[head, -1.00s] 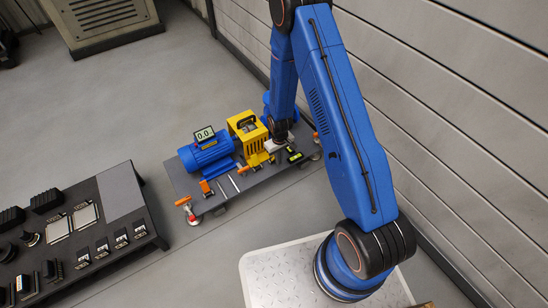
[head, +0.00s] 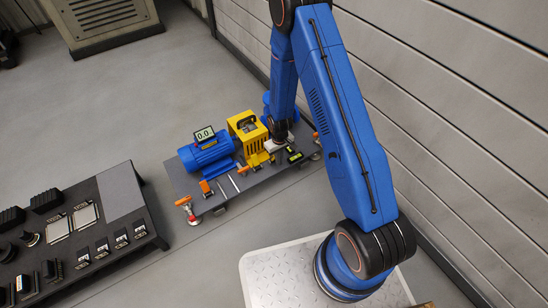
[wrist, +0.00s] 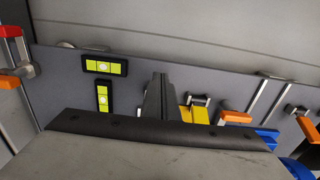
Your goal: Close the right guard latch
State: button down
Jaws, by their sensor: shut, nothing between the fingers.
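The yellow guard (head: 247,133) stands on the grey skid plate (head: 222,202), beside the blue motor (head: 207,154). In the wrist view a yellow piece (wrist: 196,115) shows low, with a small metal clip (wrist: 199,100) by it. I cannot tell whether this clip is the right guard latch, or whether it is open. An orange-handled clamp (wrist: 236,117) lies just to its right. My gripper (wrist: 162,88) is shut and empty, left of the yellow piece. In the head view my wrist hides part of the guard's right side.
Two green-and-black levels (wrist: 104,66) lie on the plate left of my gripper. Another orange clamp (wrist: 10,79) stands at the plate's end. A dark bench with controls (head: 84,235) stands at left in the head view, and the wall (head: 455,120) at right.

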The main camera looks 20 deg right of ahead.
jog(key=shift+w, duration=0.15)
jog(key=shift+w+a, duration=0.2)
jog(key=shift+w, duration=0.25)
jog(key=shift+w+a, duration=0.2)
jog(key=shift+w, duration=0.4)
jog(key=shift+w+a, duration=0.15)
jog(key=shift+w, duration=0.6)
dwell(0.3)
jog(key=shift+s, duration=0.25)
